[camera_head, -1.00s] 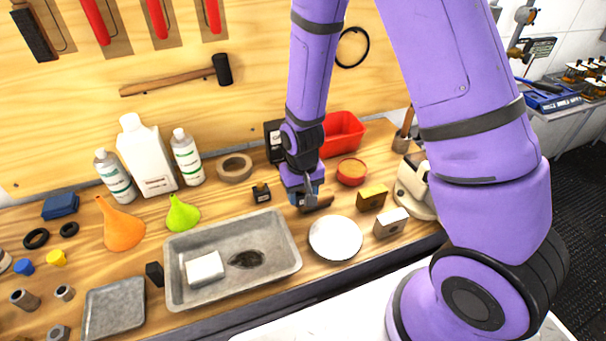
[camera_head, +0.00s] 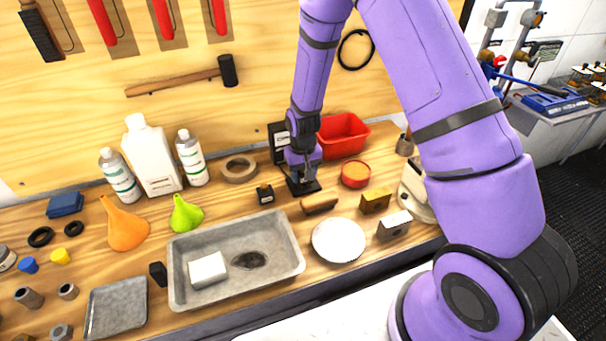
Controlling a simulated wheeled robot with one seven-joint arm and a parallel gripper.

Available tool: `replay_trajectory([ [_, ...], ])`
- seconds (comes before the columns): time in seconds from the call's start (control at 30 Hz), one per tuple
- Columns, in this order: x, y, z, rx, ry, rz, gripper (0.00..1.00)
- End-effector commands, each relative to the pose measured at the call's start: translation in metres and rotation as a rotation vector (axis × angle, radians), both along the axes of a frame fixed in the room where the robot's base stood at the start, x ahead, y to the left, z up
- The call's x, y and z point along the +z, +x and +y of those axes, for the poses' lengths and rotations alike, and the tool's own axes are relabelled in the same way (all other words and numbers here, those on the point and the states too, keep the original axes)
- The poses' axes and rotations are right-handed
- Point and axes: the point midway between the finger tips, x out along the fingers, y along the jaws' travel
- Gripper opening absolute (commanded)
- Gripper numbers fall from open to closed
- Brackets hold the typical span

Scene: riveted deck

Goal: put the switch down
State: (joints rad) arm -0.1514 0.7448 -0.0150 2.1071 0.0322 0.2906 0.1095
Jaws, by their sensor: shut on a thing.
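My gripper (camera_head: 307,181) points down at the back of the bench, just over a black base plate (camera_head: 298,190) in front of a dark upright block with a pale label (camera_head: 280,143). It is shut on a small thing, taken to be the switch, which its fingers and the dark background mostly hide. I cannot tell whether the held thing touches the plate.
A red bin (camera_head: 343,137) is right of my gripper, with an orange-topped round tin (camera_head: 355,174) nearby. A wooden-handled item (camera_head: 319,204), a white dish (camera_head: 338,240) and a metal tray (camera_head: 285,268) lie in front. A tape ring (camera_head: 238,168) is at left.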

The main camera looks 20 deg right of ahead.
Motion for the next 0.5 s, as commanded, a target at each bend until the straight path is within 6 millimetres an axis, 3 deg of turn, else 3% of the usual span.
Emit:
replay_trajectory([
  [0.47,-0.01,0.0,0.0,0.0,0.0,-0.001,0.23],
  [0.5,-0.0105,0.0,0.0,-0.001,0.0,-0.001,0.51],
])
